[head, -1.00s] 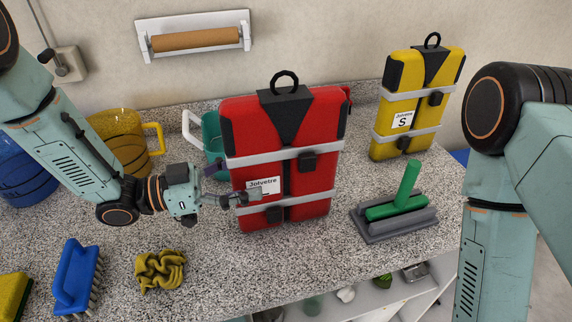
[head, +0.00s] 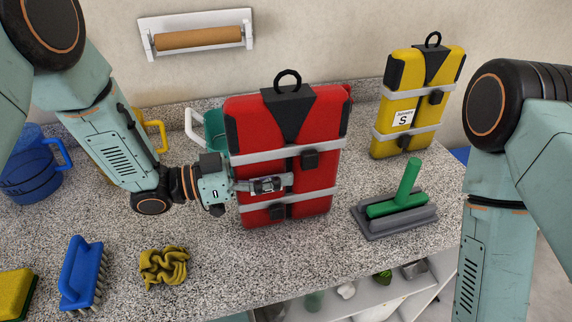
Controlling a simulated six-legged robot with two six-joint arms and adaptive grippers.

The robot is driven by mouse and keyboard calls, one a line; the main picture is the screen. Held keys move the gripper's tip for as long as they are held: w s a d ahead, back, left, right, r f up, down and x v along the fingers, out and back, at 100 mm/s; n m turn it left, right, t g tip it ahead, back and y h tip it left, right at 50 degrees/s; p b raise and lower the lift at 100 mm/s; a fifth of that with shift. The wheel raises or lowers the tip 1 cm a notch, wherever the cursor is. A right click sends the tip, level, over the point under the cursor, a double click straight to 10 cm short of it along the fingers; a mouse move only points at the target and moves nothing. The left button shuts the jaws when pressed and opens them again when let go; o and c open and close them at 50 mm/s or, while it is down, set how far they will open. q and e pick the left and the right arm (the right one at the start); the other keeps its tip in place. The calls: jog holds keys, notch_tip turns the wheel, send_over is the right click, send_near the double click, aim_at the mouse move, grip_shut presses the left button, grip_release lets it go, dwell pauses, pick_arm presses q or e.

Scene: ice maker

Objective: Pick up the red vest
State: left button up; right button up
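The red vest (head: 322,127) stands upright on the speckled counter, near its middle. It has a black collar with a loop on top, two grey straps and black buckles. My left gripper (head: 272,185) is in front of the vest's lower left part, between the two straps, and covers its white label. The fingers overlap in this view, so I cannot tell their opening or whether they touch the vest. My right arm shows at the right edge, but its gripper is out of view.
A yellow vest (head: 417,118) stands behind to the right. A blue brush (head: 80,268), yellow cloth (head: 163,267) and sponge (head: 14,290) lie front left.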

pick_arm(q)
jog(key=shift+d, duration=0.15)
grip_shut()
dwell(0.4)
